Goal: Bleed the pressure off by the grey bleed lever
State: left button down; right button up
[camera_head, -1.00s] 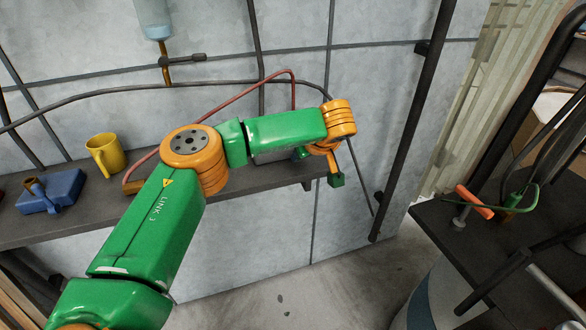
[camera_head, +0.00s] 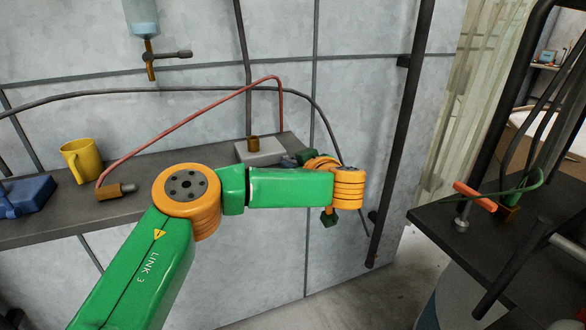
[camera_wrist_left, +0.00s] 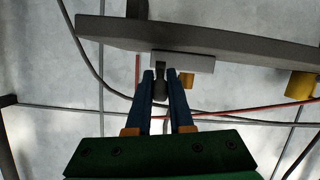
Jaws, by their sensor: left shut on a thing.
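A pale grey box (camera_head: 258,152) with a brass fitting on top sits on the dark wall shelf. In the left wrist view the same box (camera_wrist_left: 199,62) shows at the shelf's edge. The dark grey bleed lever (camera_wrist_left: 161,87) reaches from it between my blue fingers. My left gripper (camera_wrist_left: 161,82) is shut on the lever, with a finger on each side. In the head view my left gripper (camera_head: 292,159) is mostly hidden behind my green and orange arm, just right of the box, and the lever is hidden there. My right gripper is not in view.
A red hose ends in a brass fitting (camera_head: 115,191) on the shelf (camera_head: 60,232). A bottle with a tap (camera_head: 168,56) hangs above. A dark table with an orange handle (camera_head: 475,196) is at right.

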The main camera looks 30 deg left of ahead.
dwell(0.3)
pick_arm(q)
jog(key=c, duration=0.8)
grip_release()
jog(key=shift+s+d, duration=0.2)
jog(key=shift+d, duration=0.1)
jog(key=b+v, duration=0.2)
jog(key=v, duration=0.4)
jog(key=shift+s+d+r, duration=0.1)
